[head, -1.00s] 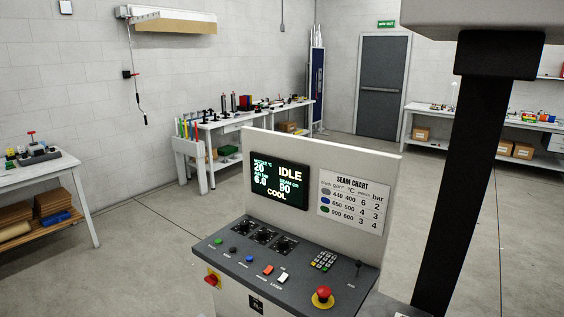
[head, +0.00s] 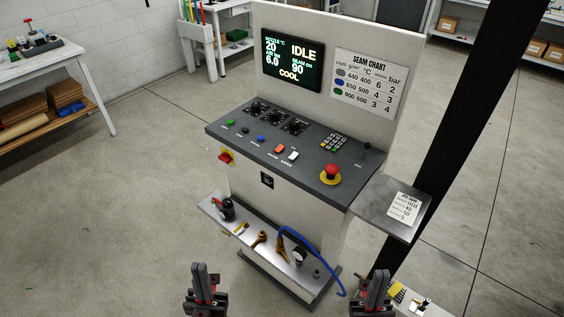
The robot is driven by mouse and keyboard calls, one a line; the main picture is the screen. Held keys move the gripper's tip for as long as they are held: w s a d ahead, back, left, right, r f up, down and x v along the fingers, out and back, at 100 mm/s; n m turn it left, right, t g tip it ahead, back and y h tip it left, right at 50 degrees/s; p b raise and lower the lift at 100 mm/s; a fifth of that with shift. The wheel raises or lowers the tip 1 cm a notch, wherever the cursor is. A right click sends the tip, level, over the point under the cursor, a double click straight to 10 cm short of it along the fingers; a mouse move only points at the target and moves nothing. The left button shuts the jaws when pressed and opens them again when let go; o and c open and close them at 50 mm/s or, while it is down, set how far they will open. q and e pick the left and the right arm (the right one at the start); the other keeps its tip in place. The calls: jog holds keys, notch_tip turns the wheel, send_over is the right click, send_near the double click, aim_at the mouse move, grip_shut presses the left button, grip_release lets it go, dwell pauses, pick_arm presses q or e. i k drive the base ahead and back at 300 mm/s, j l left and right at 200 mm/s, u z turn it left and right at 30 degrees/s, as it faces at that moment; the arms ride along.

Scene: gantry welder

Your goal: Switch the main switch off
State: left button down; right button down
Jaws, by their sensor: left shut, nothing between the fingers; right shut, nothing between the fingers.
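The control cabinet (head: 300,205) stands in the middle of the head view. A red rotary switch on a yellow plate (head: 226,157), which looks like the main switch, sits on its front at the upper left, just below the sloped panel. The switch's exact knob angle is too small to tell. The cabinet's screen (head: 291,60) is lit and reads IDLE and COOL. My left gripper (head: 203,270) is shut and empty at the bottom, below the switch and apart from it. My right gripper (head: 378,275) is shut and empty at the bottom right, near the cabinet's lower right side.
A lower shelf (head: 270,258) with valves and a blue hose (head: 308,242) juts out from the cabinet front. A red emergency button (head: 332,173) sits on the panel. A side shelf (head: 385,207) and a black post (head: 465,125) stand at right.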

aim_at(226, 157)
jog(key=i+j, duration=0.15)
jog(key=i, duration=0.3)
jog(key=i+j, duration=0.15)
jog(key=i, duration=0.25)
jog(key=u, duration=0.05)
